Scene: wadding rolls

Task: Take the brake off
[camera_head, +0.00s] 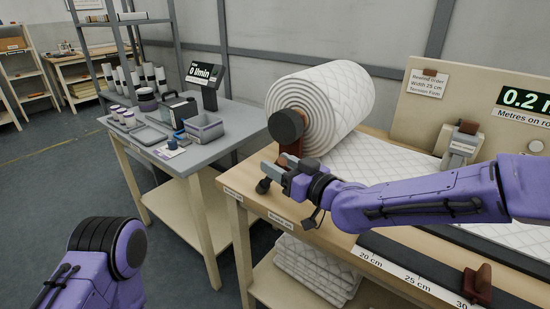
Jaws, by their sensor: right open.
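A large roll of white quilted wadding (335,95) sits on a spindle at the bench's left end. A dark round hub (282,126) caps its near end, above a brown support (292,148). My right gripper (268,172) is open just below the support, over the bench's left corner. A small dark knob (263,186) shows just under its fingers; whether it is the brake, or touches the fingers, I cannot tell. My left arm shows at the lower left, but its gripper is out of frame.
Wadding (385,158) runs from the roll across the bench, beside a clamp-like block (463,140). A ruler strip (415,281) with a brown stop (478,283) lies along the front. A grey side table (215,150) holds jars and bins. Floor is clear at left.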

